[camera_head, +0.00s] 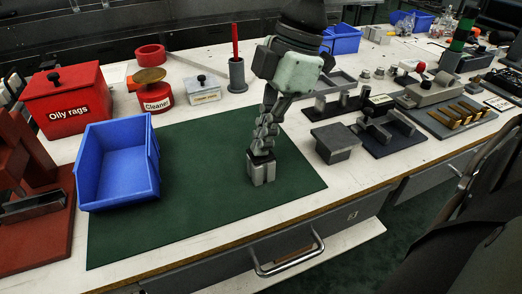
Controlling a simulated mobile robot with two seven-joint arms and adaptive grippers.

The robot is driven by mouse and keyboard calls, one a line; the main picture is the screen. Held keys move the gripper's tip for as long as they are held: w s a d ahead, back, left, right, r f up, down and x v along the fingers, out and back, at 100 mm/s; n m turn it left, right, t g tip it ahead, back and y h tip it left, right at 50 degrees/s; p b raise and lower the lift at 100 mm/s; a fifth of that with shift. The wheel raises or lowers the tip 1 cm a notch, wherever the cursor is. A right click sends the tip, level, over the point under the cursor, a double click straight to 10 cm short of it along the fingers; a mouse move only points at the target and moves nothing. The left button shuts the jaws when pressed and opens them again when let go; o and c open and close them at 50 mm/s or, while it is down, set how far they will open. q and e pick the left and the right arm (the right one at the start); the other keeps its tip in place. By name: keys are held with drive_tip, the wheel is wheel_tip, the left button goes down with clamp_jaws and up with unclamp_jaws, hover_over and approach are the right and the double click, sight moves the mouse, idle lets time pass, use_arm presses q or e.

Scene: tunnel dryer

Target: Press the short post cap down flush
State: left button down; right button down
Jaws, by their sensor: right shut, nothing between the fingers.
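My right gripper (262,172) points straight down over the right half of the green mat (200,215). Its fingers are shut together with nothing seen between them. The fingertips are at or just above the mat; I cannot tell whether they touch anything there. A dark grey block with a wide flat square top (335,138) stands on the white bench just right of the mat, apart from the gripper. It may be the short post and its cap, but I cannot tell for sure. My left gripper is not in view.
A blue bin (118,165) stands on the mat's left part. Behind it are a red oily rags box (66,100), a cleaner tin (155,97) and a grey cup (237,75) holding a red rod. Dark fixtures (393,136) stand at the right. The mat's middle is clear.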

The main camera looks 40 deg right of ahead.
drive_tip(key=shift+s+f+p, duration=0.1)
drive_tip(key=shift+f+p, duration=0.35)
drive_tip(key=shift+p, duration=1.25)
idle(3.5)
drive_tip(key=shift+r, duration=0.1)
drive_tip(key=shift+r+p, duration=0.7)
drive_tip(key=shift+r, duration=2.3)
